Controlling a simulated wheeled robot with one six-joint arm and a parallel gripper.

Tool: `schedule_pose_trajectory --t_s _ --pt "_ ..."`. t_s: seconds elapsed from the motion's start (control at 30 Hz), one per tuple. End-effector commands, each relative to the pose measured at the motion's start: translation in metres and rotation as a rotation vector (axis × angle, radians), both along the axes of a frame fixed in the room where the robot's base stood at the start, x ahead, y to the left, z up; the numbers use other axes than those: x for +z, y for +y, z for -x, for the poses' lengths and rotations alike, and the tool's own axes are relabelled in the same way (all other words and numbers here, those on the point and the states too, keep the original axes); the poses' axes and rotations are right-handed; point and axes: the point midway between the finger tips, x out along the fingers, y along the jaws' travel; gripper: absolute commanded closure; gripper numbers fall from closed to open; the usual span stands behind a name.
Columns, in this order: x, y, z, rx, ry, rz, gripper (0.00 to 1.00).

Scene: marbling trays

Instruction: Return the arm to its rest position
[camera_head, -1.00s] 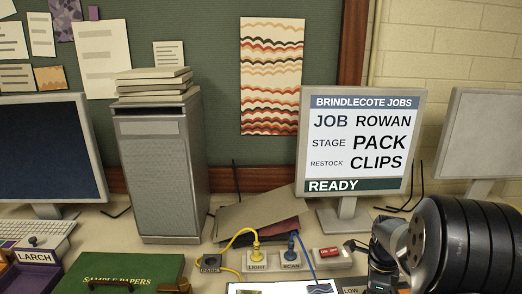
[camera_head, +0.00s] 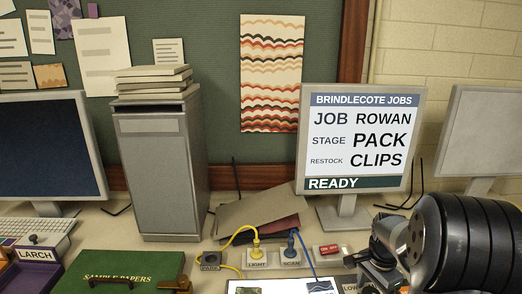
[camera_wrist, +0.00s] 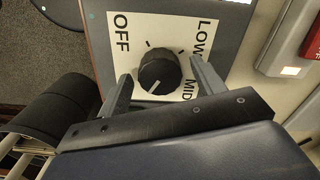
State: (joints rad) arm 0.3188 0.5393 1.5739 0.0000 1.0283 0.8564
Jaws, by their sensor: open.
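My gripper (camera_wrist: 160,68) is open in the wrist view, with one finger on each side of a black round dial (camera_wrist: 159,72). I cannot tell whether the fingers touch it. The dial sits on a pale plate (camera_wrist: 150,24) marked OFF, LOW and MID, and a white line on it points to the lower left of the picture. Part of the plate is hidden behind my gripper. In the head view my arm comes in from the lower right, over the desk, and its end is low near the bottom edge.
A red rocker switch (camera_head: 330,249) stands left of my arm. LIGHT (camera_head: 257,262) and SCAN (camera_head: 291,262) sockets hold yellow and blue plugs. A monitor (camera_head: 361,140) reading READY stands behind. A green SAMPLE PAPERS box (camera_head: 130,266) and a grey cabinet (camera_head: 160,180) are farther left.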

Motion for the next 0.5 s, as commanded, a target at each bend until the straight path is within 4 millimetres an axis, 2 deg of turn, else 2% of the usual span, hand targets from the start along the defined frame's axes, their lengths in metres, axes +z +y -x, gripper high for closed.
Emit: schedule_pose_trajectory --t_s 0.5 --pt "0.0000 0.0000 0.0000 0.410 0.000 0.000 0.35"
